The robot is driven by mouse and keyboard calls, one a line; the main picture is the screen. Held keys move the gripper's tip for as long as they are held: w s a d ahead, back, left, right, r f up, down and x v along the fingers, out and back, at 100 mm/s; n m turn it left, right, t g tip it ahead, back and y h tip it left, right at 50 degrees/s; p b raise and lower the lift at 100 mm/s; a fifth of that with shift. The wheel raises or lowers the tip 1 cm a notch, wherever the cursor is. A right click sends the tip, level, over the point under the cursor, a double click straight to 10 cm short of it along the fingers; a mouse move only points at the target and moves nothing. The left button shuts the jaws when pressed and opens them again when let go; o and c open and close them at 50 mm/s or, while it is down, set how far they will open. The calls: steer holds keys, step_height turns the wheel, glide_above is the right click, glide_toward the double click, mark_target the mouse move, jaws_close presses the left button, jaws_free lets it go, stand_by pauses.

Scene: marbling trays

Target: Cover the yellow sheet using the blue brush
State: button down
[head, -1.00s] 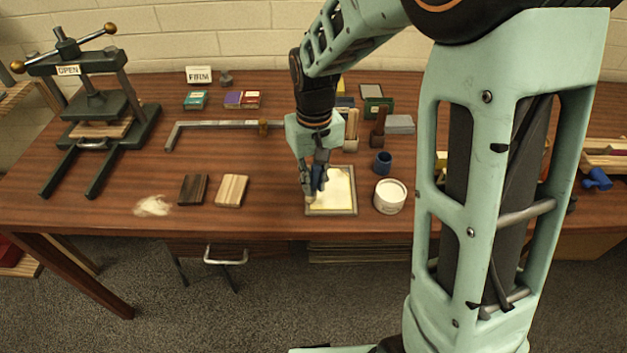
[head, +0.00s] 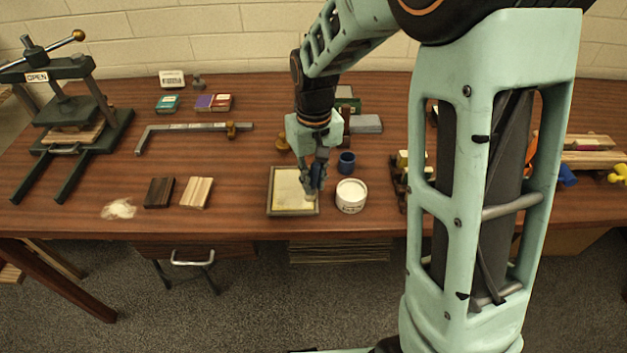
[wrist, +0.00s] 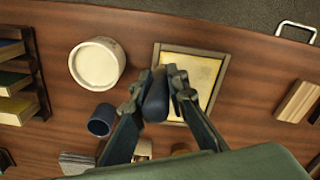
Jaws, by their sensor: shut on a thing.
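The yellow sheet (head: 287,188) lies flat in a shallow grey-framed tray (head: 268,202) near the front of the table. It also shows in the wrist view (wrist: 200,70), pale yellow and partly hidden by my fingers. My gripper (head: 316,188) is low over the tray's right side, shut on the blue brush (wrist: 155,98). In the wrist view the brush's dark blue handle sits between my fingers; its bristles are hidden. I cannot tell whether they touch the sheet. A white tub (head: 351,197) with pale contents stands just right of the tray.
A small blue cup (head: 347,161) stands behind the tub. Dark (head: 159,192) and striped (head: 196,192) blocks and white powder (head: 119,208) lie to the left. A metal square (head: 190,127) lies behind; a press (head: 70,110) stands far left.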

mark_target(318, 169)
steer(key=shift+d+r+p, duration=0.3)
steer(key=shift+r+p, duration=0.05)
steer(key=shift+r, duration=0.25)
steer(key=shift+d+r+p, duration=0.25)
steer(key=shift+r+p, duration=0.05)
steer(key=shift+r, duration=0.3)
steer(key=shift+a+r+p, duration=0.1)
steer(key=shift+r+p, duration=0.5)
steer(key=shift+r, duration=0.05)
steer(key=shift+r+p, duration=1.65)
steer(key=shift+r, duration=0.55)
steer(key=shift+w+a, duration=0.1)
steer(key=shift+a, duration=0.05)
